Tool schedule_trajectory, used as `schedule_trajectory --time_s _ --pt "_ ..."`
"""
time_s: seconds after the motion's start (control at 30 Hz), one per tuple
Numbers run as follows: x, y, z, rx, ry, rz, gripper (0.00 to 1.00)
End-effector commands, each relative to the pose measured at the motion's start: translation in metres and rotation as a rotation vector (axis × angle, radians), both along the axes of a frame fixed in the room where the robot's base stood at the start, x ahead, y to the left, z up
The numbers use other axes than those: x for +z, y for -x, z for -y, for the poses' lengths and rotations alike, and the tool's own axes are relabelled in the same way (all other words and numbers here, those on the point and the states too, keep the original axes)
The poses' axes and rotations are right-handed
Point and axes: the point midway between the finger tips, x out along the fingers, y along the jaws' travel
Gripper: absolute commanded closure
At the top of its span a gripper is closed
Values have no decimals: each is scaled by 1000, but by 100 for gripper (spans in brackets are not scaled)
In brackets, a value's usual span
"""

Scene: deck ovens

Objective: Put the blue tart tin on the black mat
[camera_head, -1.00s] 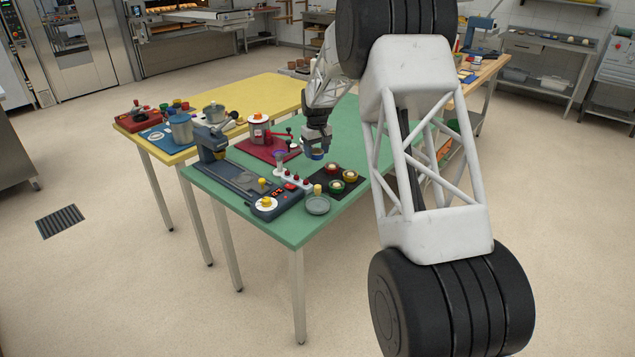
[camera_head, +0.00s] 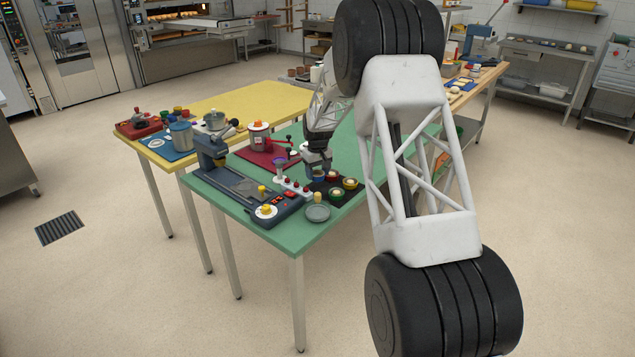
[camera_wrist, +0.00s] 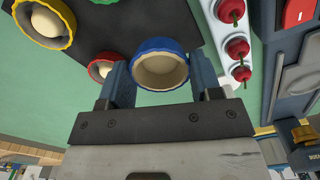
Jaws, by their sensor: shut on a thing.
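The blue tart tin (camera_wrist: 160,47) with a cream-coloured inside is between the fingers of my gripper (camera_wrist: 160,80) in the wrist view. My gripper is shut on it. The black mat (camera_wrist: 115,22) lies just beyond and under the tin in that view; I cannot tell whether the tin touches it. In the head view my gripper (camera_head: 318,172) is low over the back left part of the black mat (camera_head: 326,186), and the tin is mostly hidden. Red, yellow and green tins (camera_wrist: 45,22) stand on the mat.
A red mat (camera_head: 265,157) with a pot lies behind. Green tabletop is free to the right.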

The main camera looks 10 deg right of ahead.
Motion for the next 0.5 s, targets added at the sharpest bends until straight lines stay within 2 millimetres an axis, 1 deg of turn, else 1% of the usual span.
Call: schedule_trajectory --time_s 0.1,0.37,0.5 --pt "-4 0 0 0 0 0 65" --pt "-4 0 0 0 0 0 65" --pt "-11 0 0 0 0 -2 65"
